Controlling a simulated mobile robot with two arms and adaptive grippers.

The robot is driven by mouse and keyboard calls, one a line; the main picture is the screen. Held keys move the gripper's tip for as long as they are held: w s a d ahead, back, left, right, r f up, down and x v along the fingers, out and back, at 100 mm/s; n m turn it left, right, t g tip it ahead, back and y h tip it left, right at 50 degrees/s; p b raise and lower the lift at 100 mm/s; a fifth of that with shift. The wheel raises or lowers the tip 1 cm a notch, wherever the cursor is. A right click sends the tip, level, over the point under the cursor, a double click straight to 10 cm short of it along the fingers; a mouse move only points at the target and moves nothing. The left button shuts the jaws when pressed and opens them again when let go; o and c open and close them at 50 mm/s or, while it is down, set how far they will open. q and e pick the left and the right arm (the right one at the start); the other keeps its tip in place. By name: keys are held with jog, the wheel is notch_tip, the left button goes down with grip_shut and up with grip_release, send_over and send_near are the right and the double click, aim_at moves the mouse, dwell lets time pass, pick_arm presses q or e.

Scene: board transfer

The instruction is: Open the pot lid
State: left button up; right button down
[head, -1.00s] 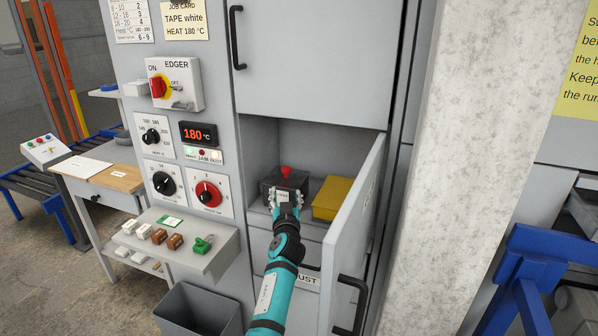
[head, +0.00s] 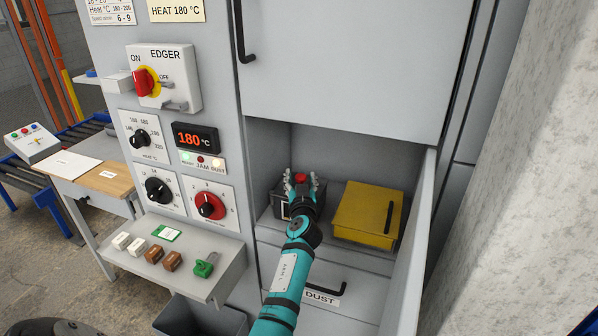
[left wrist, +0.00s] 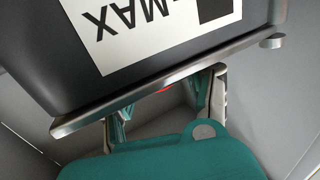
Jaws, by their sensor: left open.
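The pot (head: 279,207) is a dark grey box with a white label, standing in the open cabinet compartment. Its lid carries a red knob (head: 300,177). My left gripper (head: 302,182) is open at the knob, one finger on each side of it. In the left wrist view the pot (left wrist: 50,70) fills the top, its label partly reading "MAX". The metallic lid rim (left wrist: 150,98) crosses in front of the open fingers, and a sliver of red shows between them. Whether the fingers touch the knob cannot be told. My right gripper is not in view.
A yellow box with a black handle (head: 366,214) sits right of the pot. The open cabinet door (head: 422,235) stands at the right. A shelf with small blocks (head: 215,285) juts out at the left, below the dials. The compartment's upper part is free.

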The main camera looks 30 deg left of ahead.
pick_arm(q)
jog(key=shift+d+r, duration=0.15)
jog(key=shift+r, duration=0.05)
grip_shut()
dwell(0.3)
